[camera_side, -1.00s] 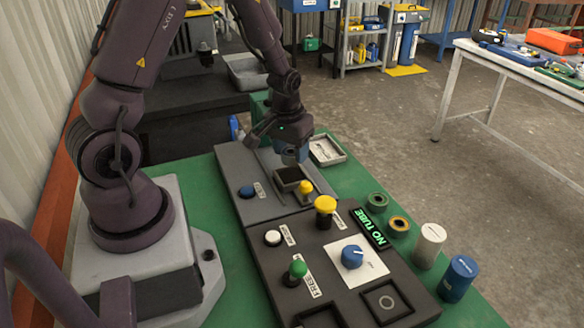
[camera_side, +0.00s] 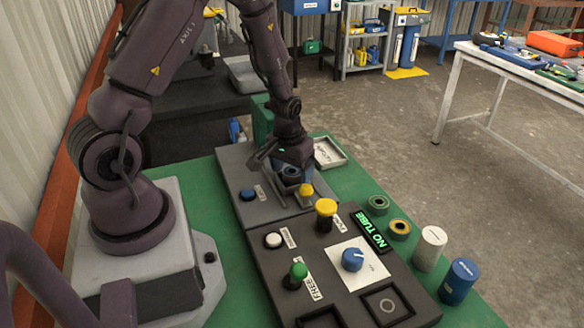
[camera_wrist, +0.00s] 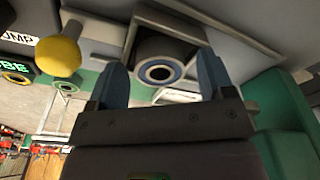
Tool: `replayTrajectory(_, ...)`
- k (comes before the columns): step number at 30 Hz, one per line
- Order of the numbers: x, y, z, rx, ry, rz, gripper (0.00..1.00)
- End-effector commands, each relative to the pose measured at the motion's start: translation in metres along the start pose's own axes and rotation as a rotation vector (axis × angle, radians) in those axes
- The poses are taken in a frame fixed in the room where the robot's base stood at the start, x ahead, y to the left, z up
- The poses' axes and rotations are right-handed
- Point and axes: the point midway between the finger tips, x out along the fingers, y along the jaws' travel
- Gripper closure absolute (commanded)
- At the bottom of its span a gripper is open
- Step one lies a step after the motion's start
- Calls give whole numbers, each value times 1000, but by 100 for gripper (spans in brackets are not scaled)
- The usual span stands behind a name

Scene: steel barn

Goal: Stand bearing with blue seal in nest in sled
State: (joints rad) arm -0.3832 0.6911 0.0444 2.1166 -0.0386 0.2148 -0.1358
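The bearing with the blue seal (camera_wrist: 160,50) shows in the wrist view as a grey ring with a blue band around a dark bore. It sits within the grey walls of the nest in the sled (camera_wrist: 178,22). My gripper (camera_wrist: 162,72) has its two blue-grey fingers on either side of the bearing, with narrow gaps visible between them and it. In the side view my gripper (camera_side: 291,177) is low over the sled (camera_side: 267,206), and it hides most of the bearing and nest. Whether the bearing is fully seated cannot be told.
A green ring (camera_side: 377,203), a yellow-sealed ring (camera_side: 399,228), a white cylinder (camera_side: 430,247) and a blue cylinder (camera_side: 459,279) stand right. A shallow tray (camera_side: 329,153) lies behind.

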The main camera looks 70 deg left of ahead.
Motion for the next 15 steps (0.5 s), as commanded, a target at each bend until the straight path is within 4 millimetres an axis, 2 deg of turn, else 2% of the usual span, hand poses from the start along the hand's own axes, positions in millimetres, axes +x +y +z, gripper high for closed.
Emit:
replayTrajectory(8,-8,0,-1,0,2,0,25)
replayTrajectory(11,-22,0,-2,0,4,0,25)
replayTrajectory(15,-52,0,-2,0,6,1,25)
